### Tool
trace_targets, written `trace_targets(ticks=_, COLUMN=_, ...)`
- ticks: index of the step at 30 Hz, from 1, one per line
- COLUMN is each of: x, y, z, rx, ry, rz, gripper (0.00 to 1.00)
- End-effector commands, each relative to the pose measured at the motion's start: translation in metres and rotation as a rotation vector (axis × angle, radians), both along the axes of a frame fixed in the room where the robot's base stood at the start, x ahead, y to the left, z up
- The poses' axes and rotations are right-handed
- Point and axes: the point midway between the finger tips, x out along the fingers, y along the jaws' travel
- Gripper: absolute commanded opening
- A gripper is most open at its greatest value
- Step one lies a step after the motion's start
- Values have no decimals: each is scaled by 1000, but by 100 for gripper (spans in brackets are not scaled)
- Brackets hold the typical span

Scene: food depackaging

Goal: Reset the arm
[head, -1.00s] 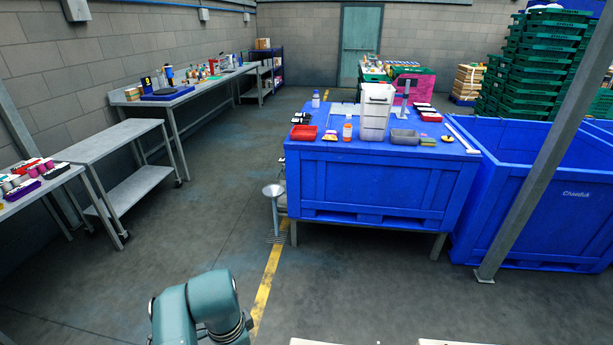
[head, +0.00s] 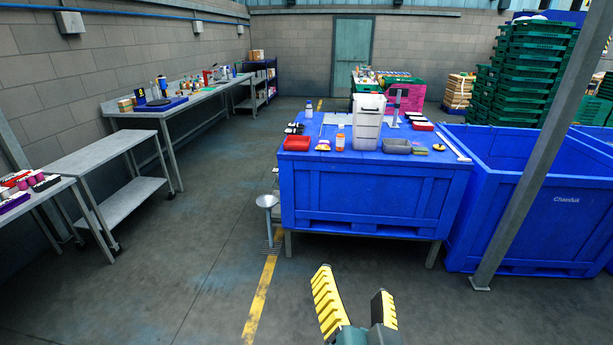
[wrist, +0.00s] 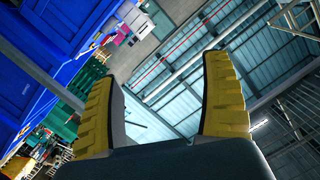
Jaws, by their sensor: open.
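My gripper (head: 355,298) shows at the bottom of the head view, right of centre. Its two yellow ridged fingers point up and stand apart with nothing between them. In the wrist view, my gripper (wrist: 162,95) is also open and empty, with the ceiling and far wall behind it. It is in free air on the near side of the blue table (head: 375,195), with a gap of floor seen between them.
On the blue table are white stacked bins (head: 368,125), a red tray (head: 297,143) and a grey tray (head: 397,146). A large blue crate (head: 562,200) and a slanted grey post (head: 535,150) stand at right. Metal benches (head: 92,153) line the left wall.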

Motion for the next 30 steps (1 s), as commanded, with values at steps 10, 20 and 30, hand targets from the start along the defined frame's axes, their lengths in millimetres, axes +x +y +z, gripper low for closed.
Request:
trace_targets(ticks=10, x=-82, y=0, z=175, rx=-520, ry=-467, rz=-67, gripper=80)
trace_targets(ticks=20, x=-81, y=-1, z=308, rx=-506, ry=-463, rz=-65, gripper=80)
trace_targets(ticks=30, x=-80, y=-1, z=380, rx=-499, ry=-460, rz=-63, gripper=80)
